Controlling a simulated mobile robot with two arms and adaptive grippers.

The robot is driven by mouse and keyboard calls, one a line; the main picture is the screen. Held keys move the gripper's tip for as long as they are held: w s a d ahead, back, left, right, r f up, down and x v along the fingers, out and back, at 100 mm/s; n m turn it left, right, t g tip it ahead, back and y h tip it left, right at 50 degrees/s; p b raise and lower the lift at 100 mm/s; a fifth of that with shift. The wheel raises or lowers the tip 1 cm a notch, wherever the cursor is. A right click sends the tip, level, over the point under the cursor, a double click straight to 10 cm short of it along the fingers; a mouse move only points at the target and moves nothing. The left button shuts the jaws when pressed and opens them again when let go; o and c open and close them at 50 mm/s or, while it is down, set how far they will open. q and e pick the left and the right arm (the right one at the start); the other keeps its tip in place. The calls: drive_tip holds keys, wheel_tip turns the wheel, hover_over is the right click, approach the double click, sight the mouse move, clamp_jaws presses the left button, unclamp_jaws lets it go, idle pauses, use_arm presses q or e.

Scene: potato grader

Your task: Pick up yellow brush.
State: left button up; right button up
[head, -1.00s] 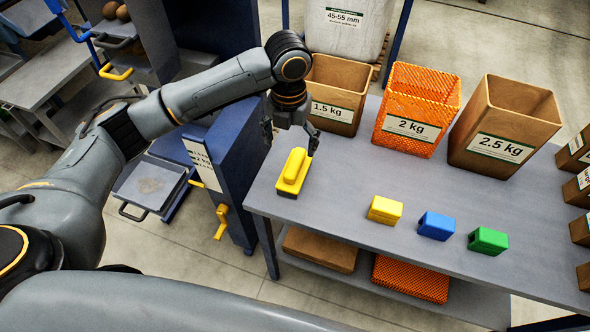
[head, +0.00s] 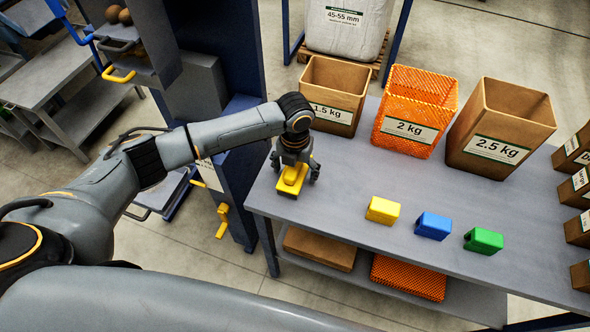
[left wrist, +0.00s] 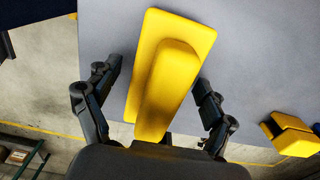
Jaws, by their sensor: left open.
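The yellow brush (head: 291,181) lies on the grey table near its left end, with its dark underside on the tabletop. My left gripper (head: 294,172) is directly above it, pointing down, and hides its far part in the head view. In the left wrist view the brush (left wrist: 172,75) runs slightly tilted between the two fingers of my left gripper (left wrist: 155,105). The fingers are open, one on each side, with gaps to the brush. My right gripper is not in view.
A yellow block (head: 383,210), a blue block (head: 434,226) and a green block (head: 484,241) stand right of the brush on the table (head: 345,185). Behind are a 1.5 kg bag (head: 333,90), an orange 2 kg bag (head: 412,105) and a 2.5 kg bag (head: 500,125).

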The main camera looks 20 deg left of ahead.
sight(286, 177)
use_arm(q)
drive_tip(key=c, duration=1.4)
drive_tip(key=shift+r, duration=0.1)
drive_tip(key=shift+r+b, duration=0.3)
drive_tip(key=shift+r, duration=0.1)
wheel_tip(286, 177, up, 3)
drive_tip(key=shift+s+f+b, duration=0.15)
drive_tip(key=shift+b, duration=0.2)
drive_tip(key=s+r, duration=0.4)
drive_tip(key=r, duration=0.1)
drive_tip(key=shift+s+a+r, duration=0.1)
drive_tip(key=shift+s+a, duration=0.1)
drive_tip(key=shift+a, duration=0.1)
drive_tip(key=s+a+r+b, duration=0.1)
drive_tip(key=s+r, duration=0.3)
drive_tip(key=s, duration=0.5)
drive_tip(key=shift+s+r, duration=0.1)
